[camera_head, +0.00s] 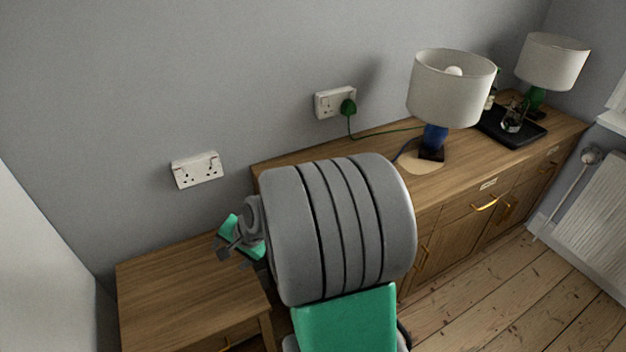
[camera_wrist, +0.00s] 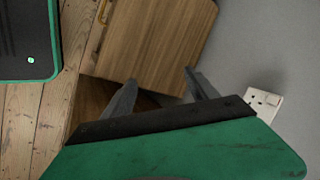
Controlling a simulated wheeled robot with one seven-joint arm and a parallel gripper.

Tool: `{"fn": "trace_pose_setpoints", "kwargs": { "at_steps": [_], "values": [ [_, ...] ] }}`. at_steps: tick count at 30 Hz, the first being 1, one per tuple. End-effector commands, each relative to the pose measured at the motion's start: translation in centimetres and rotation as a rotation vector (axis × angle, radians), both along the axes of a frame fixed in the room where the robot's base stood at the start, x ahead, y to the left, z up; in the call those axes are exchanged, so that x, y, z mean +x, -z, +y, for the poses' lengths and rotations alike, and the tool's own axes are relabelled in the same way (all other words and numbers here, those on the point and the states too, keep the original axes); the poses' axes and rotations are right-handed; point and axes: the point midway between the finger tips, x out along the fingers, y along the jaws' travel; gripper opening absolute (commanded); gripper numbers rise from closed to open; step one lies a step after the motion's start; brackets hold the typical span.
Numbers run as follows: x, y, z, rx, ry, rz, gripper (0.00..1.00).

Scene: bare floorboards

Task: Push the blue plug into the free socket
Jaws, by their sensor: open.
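No blue plug shows in either view; my arm hides part of the sideboard top. A white double socket (camera_head: 335,102) on the wall above the sideboard holds a green plug (camera_head: 348,107) in its right half; its left half is empty. A second white double socket (camera_head: 197,170) on the wall above the small cabinet has nothing in it. Part of a white socket (camera_wrist: 264,102) shows at the right of the wrist view. My gripper (camera_head: 228,248) is above the small cabinet, below the second socket. In the wrist view its fingers (camera_wrist: 160,92) are apart with nothing between them.
A blue-based lamp (camera_head: 434,137) stands on the sideboard (camera_head: 385,165), its dark cord running behind my arm. A green-based lamp (camera_head: 536,97) and a black tray (camera_head: 527,136) stand farther right. The small cabinet top (camera_head: 180,285) looks clear. A radiator (camera_head: 597,210) is at right.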

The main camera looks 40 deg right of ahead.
Motion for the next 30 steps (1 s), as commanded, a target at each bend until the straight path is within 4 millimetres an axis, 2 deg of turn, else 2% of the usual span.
{"fn": "trace_pose_setpoints", "kwargs": {
  "at_steps": [1,2,3,6,9,10,13,17,30],
  "values": [
    [1.3,-1.7,-4.2,0.193,0.301,-0.038,0.71],
    [2.2,-1.9,-6.7,0.322,0.485,-0.081,0.71],
    [2.8,-2.2,-10.1,0.502,0.724,-0.142,0.71],
    [2.0,-2.7,-17.9,0.913,1.203,-0.295,0.71],
    [0.2,-2.9,-22.6,1.177,1.459,-0.408,0.71],
    [-0.2,-2.9,-23.6,1.233,1.507,-0.435,0.71],
    [-1.2,-2.7,-25.4,1.348,1.598,-0.487,0.71],
    [-0.7,-2.1,-25.9,1.373,1.614,-0.498,0.71],
    [4.9,0.3,-27.6,1.367,1.608,-0.496,0.71]
  ]
}}
